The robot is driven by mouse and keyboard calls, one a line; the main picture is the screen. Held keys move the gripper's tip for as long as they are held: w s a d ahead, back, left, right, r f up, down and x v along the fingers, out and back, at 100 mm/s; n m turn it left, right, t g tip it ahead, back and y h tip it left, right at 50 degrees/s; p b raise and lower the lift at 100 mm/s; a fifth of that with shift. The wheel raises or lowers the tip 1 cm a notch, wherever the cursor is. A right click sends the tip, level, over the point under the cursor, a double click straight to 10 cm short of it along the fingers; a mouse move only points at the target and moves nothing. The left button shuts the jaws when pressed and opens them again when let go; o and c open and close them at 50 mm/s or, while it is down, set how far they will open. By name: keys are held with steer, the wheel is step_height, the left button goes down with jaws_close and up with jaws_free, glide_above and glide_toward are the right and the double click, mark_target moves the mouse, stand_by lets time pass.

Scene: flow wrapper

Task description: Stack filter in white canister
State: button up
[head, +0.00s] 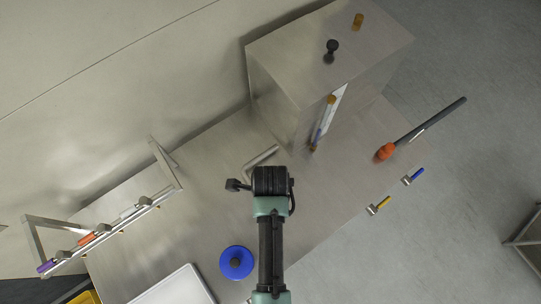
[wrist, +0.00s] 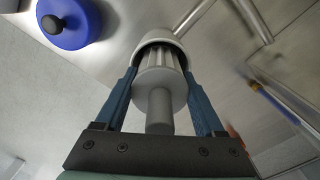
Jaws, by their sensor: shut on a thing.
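In the wrist view, the filter (wrist: 159,82) is a pale grey pleated cylinder with a round end disc and a stem pointing toward the camera. My gripper (wrist: 159,76) has its two blue fingers on either side of the disc and is shut on the filter. The white canister (wrist: 158,39) lies just beyond, and its rim arches around the far pleated end. How deep the filter sits inside is hidden. In the head view my gripper (head: 270,172) is over the metal table, seen from above; the filter and canister are hidden beneath it.
A blue lid with a dark knob (head: 236,262) lies on the table (head: 205,215); it also shows in the wrist view (wrist: 68,23). A large metal box (head: 300,75) stands behind. A rack (head: 115,222) is at left, a white tray (head: 178,288) at the front, an orange-headed hammer (head: 387,152) at right.

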steer(key=shift+f, duration=0.25)
steer(key=shift+f+b, duration=0.3)
steer(key=shift+f, duration=0.2)
steer(key=o, duration=1.4)
steer(key=shift+s+f, duration=0.1)
